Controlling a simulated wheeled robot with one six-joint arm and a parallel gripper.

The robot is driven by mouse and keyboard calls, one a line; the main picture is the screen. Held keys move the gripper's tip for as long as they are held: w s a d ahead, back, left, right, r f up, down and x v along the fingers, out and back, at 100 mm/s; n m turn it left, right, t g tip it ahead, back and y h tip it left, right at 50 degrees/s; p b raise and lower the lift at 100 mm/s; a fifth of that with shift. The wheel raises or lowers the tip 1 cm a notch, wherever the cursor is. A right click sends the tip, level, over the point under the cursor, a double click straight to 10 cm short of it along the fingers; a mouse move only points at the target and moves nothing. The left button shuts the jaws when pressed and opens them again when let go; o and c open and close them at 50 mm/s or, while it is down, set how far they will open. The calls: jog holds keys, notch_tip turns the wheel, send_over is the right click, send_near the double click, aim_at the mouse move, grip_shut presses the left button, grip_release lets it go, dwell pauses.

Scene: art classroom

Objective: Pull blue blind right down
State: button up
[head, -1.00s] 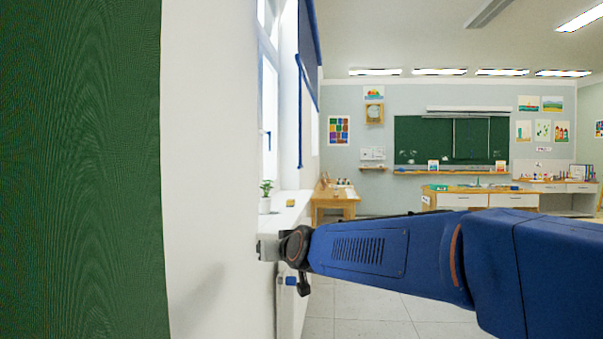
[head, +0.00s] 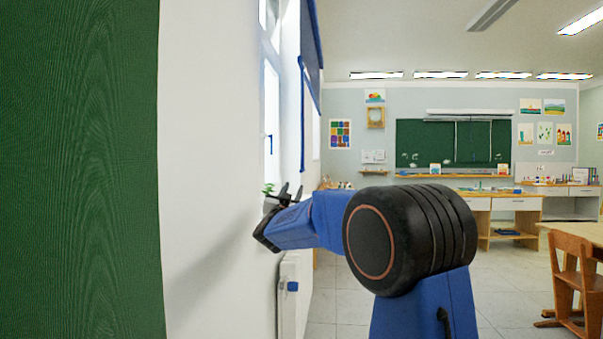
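The blue blind (head: 311,45) hangs at the window on the left wall, seen nearly edge-on. Its slanting lower edge is high up, and much of the window below it is uncovered. A thin blue cord (head: 302,125) hangs from near its lower edge to about sill height. My gripper (head: 291,189) is at sill height, below and a little left of the cord's lower end in the picture. Its two dark fingers point up and stand apart, with nothing seen between them. Depth between fingers and cord cannot be told.
A small plant (head: 268,189) on the sill is partly hidden by my gripper. A white radiator (head: 289,300) is below the sill. A green board (head: 80,170) fills the near left. A wooden chair (head: 572,270) stands right; floor between is clear.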

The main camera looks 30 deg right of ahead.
aim_at(302, 171)
jog(key=x, duration=1.6)
jog(key=shift+w+r, duration=0.1)
jog(key=shift+c, duration=0.3)
